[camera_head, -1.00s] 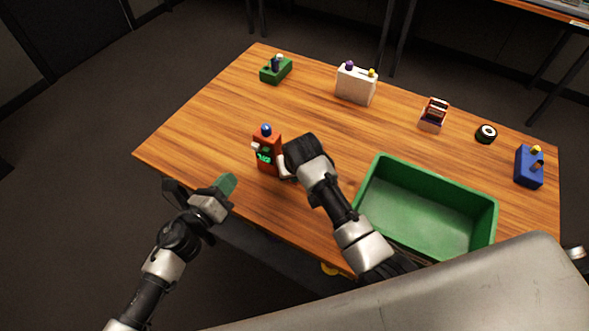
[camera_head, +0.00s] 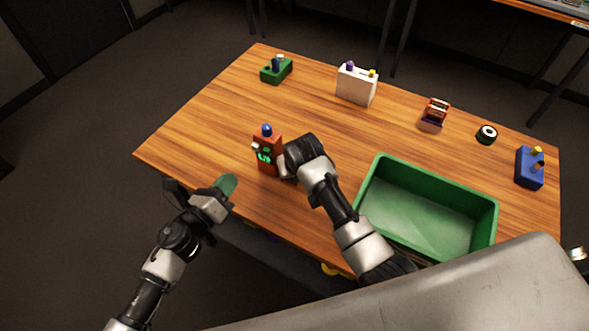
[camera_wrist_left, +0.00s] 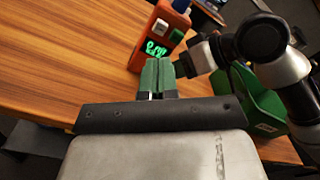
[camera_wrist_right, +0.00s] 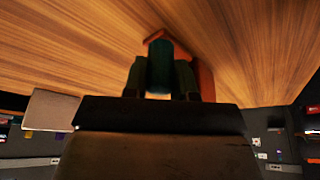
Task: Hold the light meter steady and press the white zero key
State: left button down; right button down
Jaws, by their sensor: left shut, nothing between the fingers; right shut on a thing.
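The light meter (camera_head: 268,155) is an orange-red upright block on the table near its front edge, with a blue dome on top and a lit green display. Its white key (camera_head: 256,147) is on the side facing left; the left wrist view shows it too (camera_wrist_left: 160,27), beside a green key (camera_wrist_left: 177,36). My right gripper (camera_head: 284,166) is shut on the meter from the right; its contact is partly hidden. In the right wrist view, orange meter parts (camera_wrist_right: 204,80) show around the fingers. My left gripper (camera_head: 227,184) is shut and empty, left of and apart from the meter.
A green bin (camera_head: 435,181) stands right of my right arm. Along the back are a green block (camera_head: 275,72), a white box (camera_head: 356,87), a red device (camera_head: 435,114), a black-and-white round thing (camera_head: 487,134) and a blue box (camera_head: 529,168). The table's left part is clear.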

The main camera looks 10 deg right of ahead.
aim_at(256, 147)
pick_arm(q)
jog(key=n+t+y, duration=0.1)
jog(key=n+y, duration=0.3)
jog(key=s+n+t+y, duration=0.1)
jog(key=n+y, duration=0.3)
jog(key=a+n+t+y, duration=0.1)
jog(key=n+t+y, duration=0.1)
jog(key=y, duration=0.3)
jog(key=shift+s+r+n, duration=0.2)
jog(key=shift+r+n, duration=0.1)
jog(key=shift+n, duration=0.6)
jog(key=w+d, duration=0.6)
jog(key=shift+w, duration=0.2)
dwell(1.2)
jog(key=shift+w+d, duration=0.3)
